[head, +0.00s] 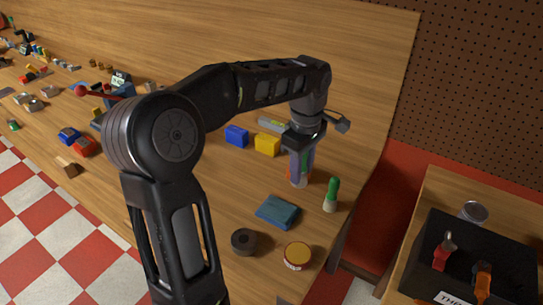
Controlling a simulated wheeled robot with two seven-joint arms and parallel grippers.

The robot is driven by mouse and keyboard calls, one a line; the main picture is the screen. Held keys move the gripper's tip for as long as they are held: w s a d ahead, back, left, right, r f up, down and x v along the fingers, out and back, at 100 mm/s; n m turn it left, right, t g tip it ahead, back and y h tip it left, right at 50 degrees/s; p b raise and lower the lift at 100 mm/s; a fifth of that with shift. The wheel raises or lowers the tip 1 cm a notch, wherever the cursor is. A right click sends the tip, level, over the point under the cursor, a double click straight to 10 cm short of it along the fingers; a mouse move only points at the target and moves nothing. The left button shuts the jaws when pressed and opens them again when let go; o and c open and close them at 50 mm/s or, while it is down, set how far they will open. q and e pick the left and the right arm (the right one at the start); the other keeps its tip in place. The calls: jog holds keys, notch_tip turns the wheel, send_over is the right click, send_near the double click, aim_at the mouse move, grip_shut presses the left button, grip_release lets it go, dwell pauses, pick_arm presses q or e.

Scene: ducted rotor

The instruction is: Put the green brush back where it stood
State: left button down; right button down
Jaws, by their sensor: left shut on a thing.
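My left gripper (300,168) points down over the right end of the workbench. It is shut on a narrow upright thing with a strip of green between the fingers, which looks like the green brush (304,163). The fingers hide most of it. Its lower end is at a small clear, reddish-rimmed container (300,182); I cannot tell whether it is inside or in front. Just to the right, apart from the gripper, a separate green-topped thing with a pale lower end (331,195) stands upright on the bench. My right gripper is not in view.
A blue block (236,136) and a yellow block (267,144) lie left of the gripper. A teal folded cloth (278,212), a dark roll (244,241) and a yellow-lidded tin (297,255) lie nearer. A black box (480,262) with tools is at the right.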

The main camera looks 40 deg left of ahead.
pick_arm(q)
jog(key=w+d+f+m+b, duration=0.1)
jog(key=w+d+f+m, duration=0.2)
jog(key=d+f+m, duration=0.2)
jog(key=w+d+f+m, duration=0.4)
jog(key=d+f+m, duration=0.2)
jog(key=d+m, duration=0.5)
jog(key=m, duration=0.2)
jog(key=shift+d+f+m+b, duration=0.2)
jog(key=shift+d+m+b, duration=0.1)
jog(key=shift+d+b, duration=0.1)
jog(key=shift+s, duration=0.15)
